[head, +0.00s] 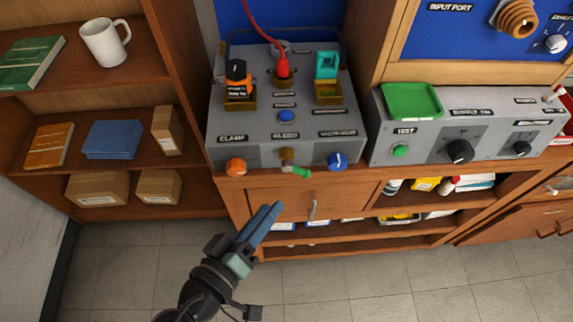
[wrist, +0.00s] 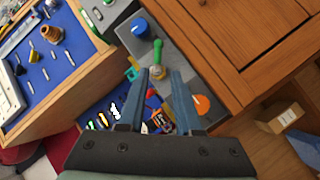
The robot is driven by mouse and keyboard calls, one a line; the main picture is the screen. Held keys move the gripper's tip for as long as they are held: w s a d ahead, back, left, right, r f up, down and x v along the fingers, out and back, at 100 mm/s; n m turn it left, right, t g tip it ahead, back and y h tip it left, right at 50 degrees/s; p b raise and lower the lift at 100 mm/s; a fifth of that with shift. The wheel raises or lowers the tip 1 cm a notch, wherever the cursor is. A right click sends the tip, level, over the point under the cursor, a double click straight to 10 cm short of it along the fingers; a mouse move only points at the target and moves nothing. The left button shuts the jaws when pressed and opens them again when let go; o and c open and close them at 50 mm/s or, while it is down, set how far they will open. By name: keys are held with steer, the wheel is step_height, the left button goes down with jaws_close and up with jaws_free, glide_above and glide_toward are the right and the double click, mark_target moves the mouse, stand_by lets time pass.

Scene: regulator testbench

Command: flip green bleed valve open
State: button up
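The green bleed valve handle (head: 297,171) sticks out to the right from a brass fitting (head: 287,155) on the front of the grey test box, under the "BLEED" label. In the wrist view the green handle (wrist: 158,50) shows just beyond the fingertips, with its brass base between the finger ends in the picture. My gripper (head: 274,208) is in front of and below the box in the head view, apart from the valve. In the wrist view my gripper (wrist: 159,74) has its two blue fingers spread with a gap and nothing held between them.
An orange knob (head: 236,166) is left of the valve and a blue knob (head: 337,161) is right of it. A red plug (head: 283,68) with a cable stands on the box top. A cabinet door with a handle (head: 313,209) lies below. Open floor is in front.

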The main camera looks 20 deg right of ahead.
mark_target(301, 172)
steer(key=p+x, duration=0.1)
steer(key=x, duration=1.2)
steer(key=shift+s+d+r, duration=0.15)
steer(key=shift+d, duration=0.05)
steer(key=shift+c, duration=0.2)
jaws_close()
